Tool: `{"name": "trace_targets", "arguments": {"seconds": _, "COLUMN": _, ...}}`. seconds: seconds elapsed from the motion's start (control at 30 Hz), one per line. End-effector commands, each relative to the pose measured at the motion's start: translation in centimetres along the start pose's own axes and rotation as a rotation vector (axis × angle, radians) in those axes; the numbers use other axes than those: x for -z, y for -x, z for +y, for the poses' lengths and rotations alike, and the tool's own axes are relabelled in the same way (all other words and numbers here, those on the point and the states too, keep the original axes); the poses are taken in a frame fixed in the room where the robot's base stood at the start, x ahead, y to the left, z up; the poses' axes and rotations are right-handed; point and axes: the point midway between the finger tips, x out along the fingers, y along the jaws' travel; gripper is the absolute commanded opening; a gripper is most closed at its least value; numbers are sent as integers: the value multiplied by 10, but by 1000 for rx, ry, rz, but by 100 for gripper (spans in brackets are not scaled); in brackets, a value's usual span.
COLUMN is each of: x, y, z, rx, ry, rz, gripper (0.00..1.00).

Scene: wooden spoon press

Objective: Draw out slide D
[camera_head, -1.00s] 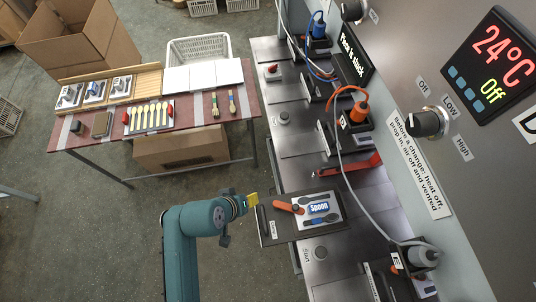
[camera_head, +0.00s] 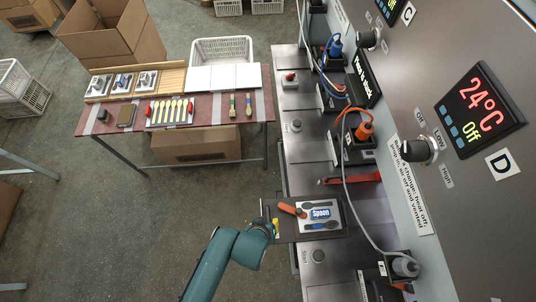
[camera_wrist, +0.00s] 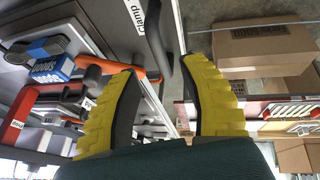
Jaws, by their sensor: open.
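The slide (camera_head: 285,232) is a dark plate sticking out of the bench's left edge, below the panel marked D. On it lie a pale plate with a blue "Spoon" block (camera_head: 320,213) and an orange-handled clamp (camera_head: 291,209). Its dark bar handle (camera_wrist: 152,38) shows in the wrist view, beside the "Clamp" label. My gripper (camera_head: 275,226) is at the handle end of the slide. In the wrist view its yellow fingers (camera_wrist: 160,64) are apart, with the handle's near end between or just beyond the tips. Contact cannot be told.
The steel bench (camera_head: 296,100) holds other stations, cables and a red lever (camera_head: 352,180). A control panel with a knob (camera_head: 418,150) and a display reading 24°C Off (camera_head: 482,108) is at right. A red table (camera_head: 110,118) with spoons stands at back left.

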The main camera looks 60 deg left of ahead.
Motion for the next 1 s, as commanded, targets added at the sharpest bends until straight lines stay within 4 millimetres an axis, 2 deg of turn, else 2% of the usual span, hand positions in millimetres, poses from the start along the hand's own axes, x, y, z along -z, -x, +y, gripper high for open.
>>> {"name": "trace_targets", "arguments": {"seconds": 0.03, "x": 0, "y": -13, "z": 0, "rx": 1, "ry": 0, "rz": -2, "gripper": 43}}
{"name": "trace_targets", "arguments": {"seconds": 0.2, "x": 0, "y": -40, "z": 0, "rx": 0, "ry": 0, "rz": 0, "gripper": 43}}
{"name": "trace_targets", "arguments": {"seconds": 0.33, "x": 0, "y": -48, "z": 0, "rx": 0, "ry": 0, "rz": 0, "gripper": 43}}
{"name": "trace_targets", "arguments": {"seconds": 0.57, "x": 0, "y": -48, "z": 0, "rx": 0, "ry": 0, "rz": 0, "gripper": 43}}
{"name": "trace_targets", "arguments": {"seconds": 0.67, "x": 0, "y": -48, "z": 0, "rx": 0, "ry": 0, "rz": 0, "gripper": 27}}
{"name": "trace_targets", "arguments": {"seconds": 0.8, "x": 0, "y": -48, "z": 0, "rx": 0, "ry": 0, "rz": 0, "gripper": 1}}
{"name": "trace_targets", "arguments": {"seconds": 1.0, "x": 0, "y": -48, "z": 0, "rx": 0, "ry": 0, "rz": -1, "gripper": 0}}
